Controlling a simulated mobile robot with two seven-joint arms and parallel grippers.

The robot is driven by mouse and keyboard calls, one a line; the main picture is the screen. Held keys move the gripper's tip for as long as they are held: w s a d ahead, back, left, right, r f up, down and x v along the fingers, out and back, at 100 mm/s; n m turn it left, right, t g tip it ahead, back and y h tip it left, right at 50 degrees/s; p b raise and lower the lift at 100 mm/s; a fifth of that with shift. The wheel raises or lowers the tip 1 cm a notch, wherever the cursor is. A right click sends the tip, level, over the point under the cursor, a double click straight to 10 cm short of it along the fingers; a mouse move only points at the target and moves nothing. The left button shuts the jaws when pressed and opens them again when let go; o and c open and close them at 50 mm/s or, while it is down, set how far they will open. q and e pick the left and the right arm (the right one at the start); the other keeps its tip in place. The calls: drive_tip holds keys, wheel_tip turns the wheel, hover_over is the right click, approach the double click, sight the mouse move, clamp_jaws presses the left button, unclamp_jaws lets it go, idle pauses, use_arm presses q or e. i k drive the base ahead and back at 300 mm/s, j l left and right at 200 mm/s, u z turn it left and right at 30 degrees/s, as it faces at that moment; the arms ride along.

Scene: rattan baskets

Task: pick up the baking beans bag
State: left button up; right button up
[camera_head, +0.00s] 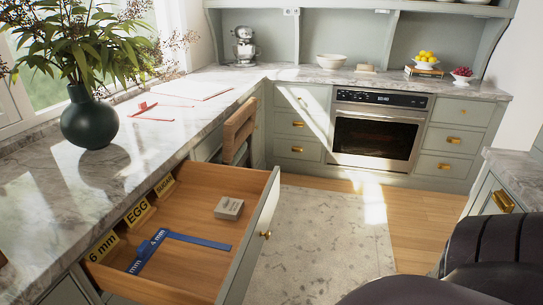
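I cannot make out a thing that is clearly a baking beans bag. The open drawer (196,186) at the lower left holds a small pale block-shaped pack (229,208); its print is too small to read. Tags reading "6 mm" (103,246), "EGG" (137,211) and "SUGAR" (164,186) stand along the drawer's left side. Neither of my grippers is in view. A dark part of my own body fills the lower right corner.
A dark vase (90,120) with leafy stems stands on the left marble counter (60,200). A wooden chair (238,130) stands behind the drawer. An oven (376,130) is at the back. The floor with a pale rug (320,240) is clear right of the drawer.

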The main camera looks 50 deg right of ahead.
sight(229, 209)
drive_tip(key=z, duration=1.4)
drive_tip(key=i+l+u, duration=0.1)
drive_tip(key=u, duration=0.7)
drive_tip(key=i+l+u, duration=0.1)
drive_tip(key=l+u, duration=0.55)
drive_tip(key=i+l, duration=0.05)
drive_tip(key=l, duration=0.1)
